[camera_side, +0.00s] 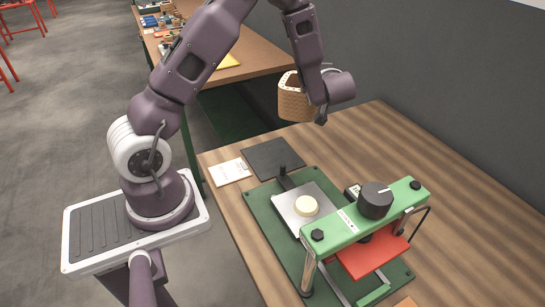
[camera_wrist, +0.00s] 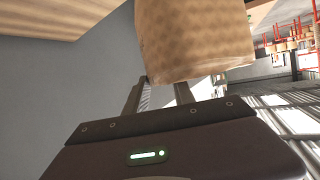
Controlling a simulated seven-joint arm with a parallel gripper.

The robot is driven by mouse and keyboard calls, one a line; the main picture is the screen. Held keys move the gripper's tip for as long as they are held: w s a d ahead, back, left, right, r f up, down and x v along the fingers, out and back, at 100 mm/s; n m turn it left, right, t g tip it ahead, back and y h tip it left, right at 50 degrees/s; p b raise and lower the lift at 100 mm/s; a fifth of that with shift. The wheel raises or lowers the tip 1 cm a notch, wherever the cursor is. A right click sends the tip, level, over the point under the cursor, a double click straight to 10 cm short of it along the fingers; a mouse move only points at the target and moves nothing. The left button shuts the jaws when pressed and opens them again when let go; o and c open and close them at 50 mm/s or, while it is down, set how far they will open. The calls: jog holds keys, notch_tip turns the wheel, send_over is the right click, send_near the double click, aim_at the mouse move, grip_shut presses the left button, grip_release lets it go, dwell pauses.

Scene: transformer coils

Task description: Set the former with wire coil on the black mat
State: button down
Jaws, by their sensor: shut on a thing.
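The former with wire coil (camera_side: 295,103) is a tan, copper-coloured block with a pale upper rim. My gripper (camera_side: 316,98) is shut on it and holds it in the air, above and behind the black mat in the side view. In the wrist view the coil (camera_wrist: 195,42) fills the top middle, just beyond the two fingers of my gripper (camera_wrist: 160,94). The finger contact is partly hidden in both views. The black mat (camera_side: 273,158) lies flat and bare on the wooden table, clear of the coil.
A white paper sheet (camera_side: 231,172) lies left of the mat. The table's right rear is clear.

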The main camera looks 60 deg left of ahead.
aim_at(291, 98)
jog(key=s+f+n+g, duration=0.1)
jog(key=s+g, duration=0.1)
jog(key=s, duration=0.1)
jog(key=s+f+n+g, duration=0.1)
jog(key=s+n, duration=0.1)
jog(key=s, duration=0.1)
jog(key=s+f+n+g+y, duration=0.1)
jog(key=s+g, duration=0.1)
jog(key=s, duration=0.1)
jog(key=shift+f+n+g, duration=0.25)
jog(key=shift+n+g, duration=0.05)
notch_tip(291, 98, down, 9)
jog(key=shift+f, duration=0.1)
jog(key=c, duration=1)
grip_release()
jog(key=shift+c, duration=0.2)
jog(key=shift+d, duration=0.1)
